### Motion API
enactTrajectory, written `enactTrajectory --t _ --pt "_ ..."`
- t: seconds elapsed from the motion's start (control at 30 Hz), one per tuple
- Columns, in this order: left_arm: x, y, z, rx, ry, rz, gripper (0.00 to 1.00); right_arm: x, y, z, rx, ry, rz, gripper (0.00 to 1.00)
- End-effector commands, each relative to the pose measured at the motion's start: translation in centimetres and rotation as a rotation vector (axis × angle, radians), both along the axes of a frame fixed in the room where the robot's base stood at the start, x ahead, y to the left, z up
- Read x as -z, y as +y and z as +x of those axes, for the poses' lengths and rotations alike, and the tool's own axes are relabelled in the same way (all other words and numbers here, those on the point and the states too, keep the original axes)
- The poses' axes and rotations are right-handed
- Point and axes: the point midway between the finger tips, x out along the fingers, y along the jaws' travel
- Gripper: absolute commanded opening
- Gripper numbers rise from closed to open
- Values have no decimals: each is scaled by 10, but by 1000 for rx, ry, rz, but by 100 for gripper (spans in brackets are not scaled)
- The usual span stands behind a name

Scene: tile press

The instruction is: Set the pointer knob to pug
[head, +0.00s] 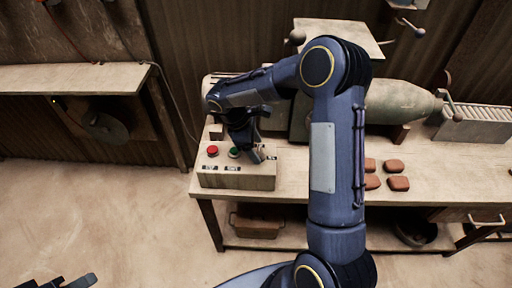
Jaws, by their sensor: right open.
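A pale control box (236,177) stands at the left end of the workbench. It has a red button (212,150), a green button (234,152) and small labels on its front and top. My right gripper (256,156) is open and points down at the right part of the box top. The pointer knob is hidden behind it or too small to make out, so I cannot tell its setting or whether the fingers touch it. The label words are too small to read. Only the tip of my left gripper (80,283) shows at the bottom left, away from the bench.
The workbench (290,175) carries a large grey-green cylinder (400,103) behind my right arm. Several reddish tiles (397,184) lie right of the arm. A ribbed pale box (478,122) is at the far right. A bin (256,222) sits on the lower shelf. The floor at left is clear.

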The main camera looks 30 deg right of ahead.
Motion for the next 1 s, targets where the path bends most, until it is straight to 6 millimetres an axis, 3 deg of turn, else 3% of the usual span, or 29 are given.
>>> enactTrajectory --t 0.13,0.43,0.77,1.0 --pt "-1 0 0 0 0 0 36 11 -4 -3 2 0 1 65" --pt "-1 0 0 0 0 0 36 13 -5 -3 2 -2 1 64" --pt "-1 0 0 0 0 0 36 13 -5 -3 2 -2 1 21" --pt "-1 0 0 0 0 0 36 12 -4 -3 22 -1 2 21"
